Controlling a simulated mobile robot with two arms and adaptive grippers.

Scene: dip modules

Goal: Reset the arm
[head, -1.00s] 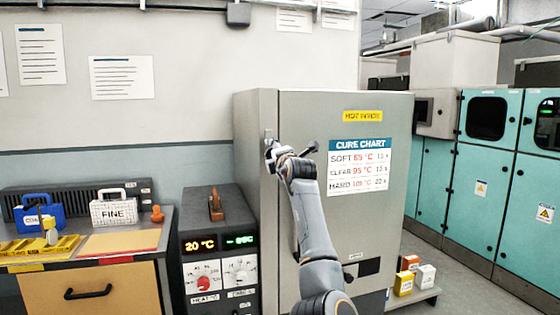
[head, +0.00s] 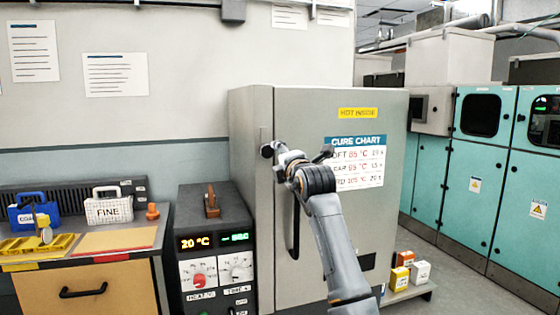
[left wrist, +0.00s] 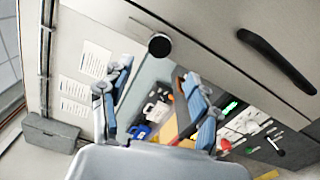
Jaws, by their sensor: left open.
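My left gripper (head: 280,155) is in front of the upper left of the tall grey oven-like cabinet (head: 245,125). In the left wrist view its two blue-padded fingers (left wrist: 157,92) are spread apart with nothing between them. A round black knob (left wrist: 159,45) on the cabinet shows beyond the fingers, and a long dark handle (left wrist: 277,60) lies to its right. In the head view the handle (head: 295,228) stands upright on the door, left of my arm. The door looks shut. My forearm hides part of the door and of the cure chart (head: 357,141). My right gripper is not in view.
A control box (head: 215,222) with lit displays and dials stands left of the cabinet. The bench (head: 85,277) at the left holds a blue case (head: 30,212), a white FINE case (head: 108,210) and yellow trays. Small boxes (head: 400,279) sit low at right. Teal cabinets (head: 475,165) line the right.

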